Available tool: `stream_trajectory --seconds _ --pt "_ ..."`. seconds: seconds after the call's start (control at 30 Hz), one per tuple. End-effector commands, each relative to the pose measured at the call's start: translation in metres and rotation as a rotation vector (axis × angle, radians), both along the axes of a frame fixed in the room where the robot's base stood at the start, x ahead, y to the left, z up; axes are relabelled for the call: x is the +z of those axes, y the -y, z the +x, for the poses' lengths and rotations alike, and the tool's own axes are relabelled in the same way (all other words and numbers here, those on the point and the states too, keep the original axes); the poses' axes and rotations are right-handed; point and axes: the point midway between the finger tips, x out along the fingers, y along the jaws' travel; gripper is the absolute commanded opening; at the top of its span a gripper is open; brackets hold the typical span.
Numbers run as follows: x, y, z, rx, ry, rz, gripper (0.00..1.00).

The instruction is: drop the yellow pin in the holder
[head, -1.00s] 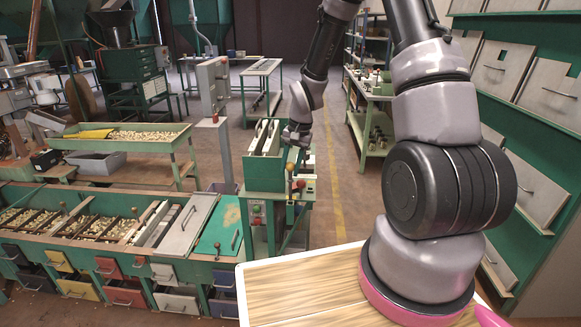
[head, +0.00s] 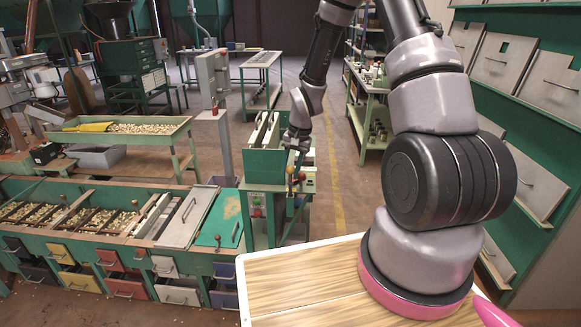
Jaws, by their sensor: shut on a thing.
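My gripper (head: 297,157) is small and far off in the head view, at the front right of a green machine (head: 264,165). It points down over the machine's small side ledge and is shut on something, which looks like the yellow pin. A yellow-orange knob (head: 301,176), apparently the pin's top, shows just under the fingers. The pin's lower part and the holder cannot be made out at this size.
A long green bench with nut trays and coloured drawers (head: 118,290) fills the lower left. A green trough of nuts (head: 145,128) stands behind it. Shelves with grey panels (head: 552,84) line the right. The floor aisle (head: 345,185) looks clear.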

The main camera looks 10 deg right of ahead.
Motion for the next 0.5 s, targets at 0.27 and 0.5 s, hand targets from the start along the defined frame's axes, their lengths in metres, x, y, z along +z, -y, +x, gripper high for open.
stream_trajectory --seconds 0.27,0.5 --pt "-0.011 0.000 0.000 0.001 0.000 0.000 0.00" --pt "-0.021 0.000 0.000 0.000 -0.001 0.000 0.00"
